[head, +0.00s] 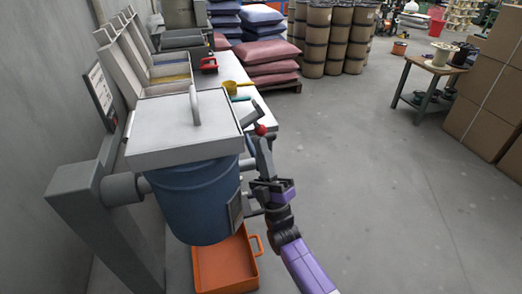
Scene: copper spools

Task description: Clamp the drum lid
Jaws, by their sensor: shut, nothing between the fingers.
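A blue drum (195,203) hangs in a grey frame at the left. A flat light-grey lid (170,125) with an upright handle (195,106) covers its top. A dark clamp lever (250,117) with a red knob (260,130) shows at the lid's right edge. My gripper (260,147) is just below the red knob, to the right of the drum; its fingers are shut with nothing between them. I cannot tell whether it touches the lever.
An orange tray (222,268) sits on the floor under the drum. Behind the drum, a white bench (231,70) carries a yellow scoop (238,85) and a red-handled item (208,65). Brown boxes (490,95) stand at the right. The middle floor is clear.

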